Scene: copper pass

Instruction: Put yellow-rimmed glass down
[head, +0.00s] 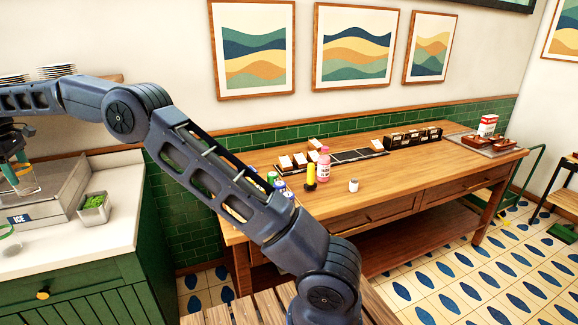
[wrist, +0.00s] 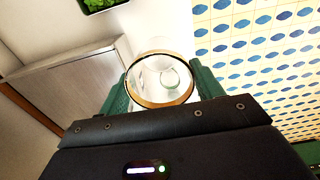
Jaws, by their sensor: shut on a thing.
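The yellow-rimmed glass (wrist: 160,80) is clear with a gold-yellow rim facing the wrist camera. My gripper (wrist: 160,92) is shut on it, with a green finger on either side of the glass. In the head view my gripper (head: 14,178) is at the far left edge, in front of the ice bin and over the white counter (head: 112,222). The held glass cannot be made out clearly there.
A grey bin marked ICE (head: 42,205) stands on the counter. A small tray of green garnish (head: 94,206) is to its right. A clear green-rimmed glass (head: 8,243) stands at the left edge. The counter front is clear. A wooden table (head: 400,170) with bottles stands right.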

